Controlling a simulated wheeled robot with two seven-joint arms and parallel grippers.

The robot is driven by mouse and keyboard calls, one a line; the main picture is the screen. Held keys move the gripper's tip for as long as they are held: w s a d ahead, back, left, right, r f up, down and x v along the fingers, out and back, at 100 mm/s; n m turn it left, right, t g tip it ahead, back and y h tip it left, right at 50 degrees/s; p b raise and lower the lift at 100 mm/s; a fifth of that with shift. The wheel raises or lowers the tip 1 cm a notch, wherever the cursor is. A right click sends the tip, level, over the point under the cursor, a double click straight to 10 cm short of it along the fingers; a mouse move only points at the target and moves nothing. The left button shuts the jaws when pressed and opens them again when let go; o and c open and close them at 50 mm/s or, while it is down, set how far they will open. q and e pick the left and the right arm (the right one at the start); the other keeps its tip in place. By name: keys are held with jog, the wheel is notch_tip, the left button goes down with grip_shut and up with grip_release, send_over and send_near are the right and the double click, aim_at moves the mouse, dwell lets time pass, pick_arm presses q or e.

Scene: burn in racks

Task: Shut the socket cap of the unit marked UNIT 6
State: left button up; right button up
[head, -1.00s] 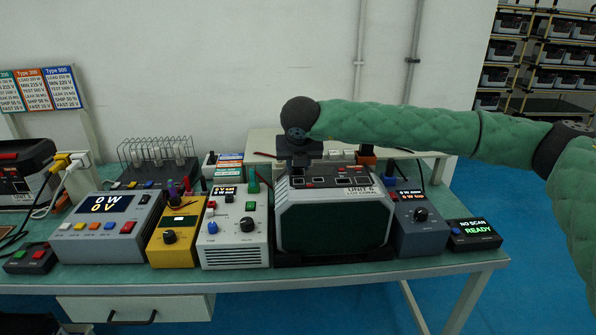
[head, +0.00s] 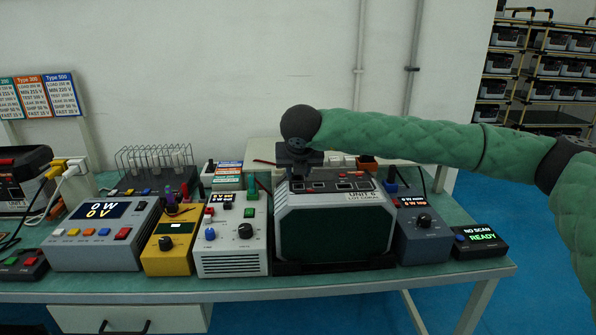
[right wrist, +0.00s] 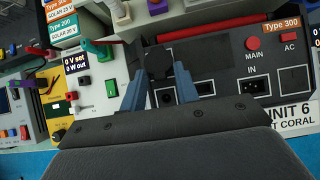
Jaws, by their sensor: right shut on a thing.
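The UNIT 6 tester (head: 333,234) stands on the bench, a grey-cornered box with a dark green front. Its label (right wrist: 290,115) and dark top panel (right wrist: 225,65) show in the right wrist view. My right gripper (head: 300,172) points down over the unit's rear left top. In the right wrist view its two blue fingers (right wrist: 160,88) stand either side of a small black socket cap (right wrist: 160,62), beside a round socket (right wrist: 166,98). It is shut on the cap, whose exact angle is hard to tell against the black panel. My left gripper is not in view.
A grey supply (head: 236,238) stands close left of the unit, with a yellow meter (head: 170,245) beyond. A low shelf (head: 262,150) is behind.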

jog(key=shift+f, duration=0.1)
jog(key=o, duration=0.9)
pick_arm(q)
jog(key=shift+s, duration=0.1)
pick_arm(e)
jog(key=shift+s+r, duration=0.15)
jog(key=shift+r, duration=0.1)
jog(key=b+v, duration=0.1)
jog(key=v, duration=0.5)
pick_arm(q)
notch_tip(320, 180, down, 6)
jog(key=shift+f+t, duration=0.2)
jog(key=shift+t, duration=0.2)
pick_arm(e)
jog(key=shift+s+r, duration=0.4)
jog(key=shift+r, duration=0.1)
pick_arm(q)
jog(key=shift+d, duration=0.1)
pick_arm(e)
jog(key=shift+c, duration=0.2)
